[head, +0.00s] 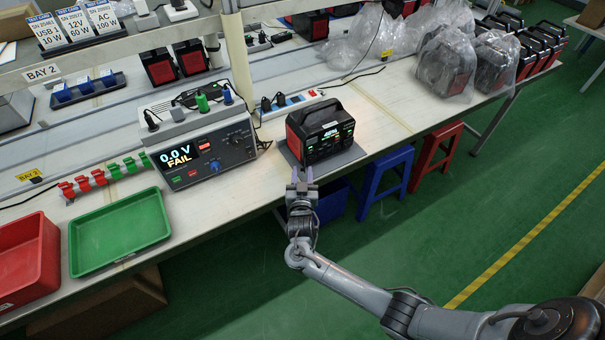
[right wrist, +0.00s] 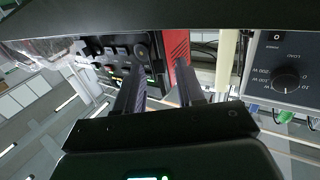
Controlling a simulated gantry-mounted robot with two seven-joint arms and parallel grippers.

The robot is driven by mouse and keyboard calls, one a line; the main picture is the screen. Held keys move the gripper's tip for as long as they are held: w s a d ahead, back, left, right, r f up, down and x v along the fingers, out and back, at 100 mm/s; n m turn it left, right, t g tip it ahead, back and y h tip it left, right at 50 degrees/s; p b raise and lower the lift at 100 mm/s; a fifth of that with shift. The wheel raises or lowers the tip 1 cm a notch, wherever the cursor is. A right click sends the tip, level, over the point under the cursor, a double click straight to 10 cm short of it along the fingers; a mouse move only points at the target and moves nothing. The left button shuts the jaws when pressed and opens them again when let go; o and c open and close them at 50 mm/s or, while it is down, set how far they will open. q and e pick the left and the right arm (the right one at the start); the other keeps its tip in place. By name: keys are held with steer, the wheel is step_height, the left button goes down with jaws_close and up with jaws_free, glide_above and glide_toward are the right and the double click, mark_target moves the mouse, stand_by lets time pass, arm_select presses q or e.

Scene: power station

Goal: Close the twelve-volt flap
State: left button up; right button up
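The black power station (head: 328,128) with red sides stands on a grey mat (head: 350,157) near the bench's front edge. Its lit display reads about 46%. My right gripper (head: 302,174) is just in front of its lower left front, fingers apart and empty. In the right wrist view the open fingers (right wrist: 160,95) point at the power station's dark front panel (right wrist: 112,50), with its red side (right wrist: 179,50) beyond. A small round dark part on that panel lies near one fingertip; I cannot tell whether it is the twelve-volt flap or how it stands. My left gripper is not in view.
A tester (head: 200,150) showing "0.0 V FAIL" stands left of the power station. A green tray (head: 120,232) and a red bin (head: 25,262) are at the front left. A power strip (head: 290,104) lies behind. Bagged units (head: 447,62) stand at the right; bench between is clear.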

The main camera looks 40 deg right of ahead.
steer(key=shift+w+d, duration=0.35)
jaws_close()
steer(key=shift+s, duration=0.1)
stand_by(0.6)
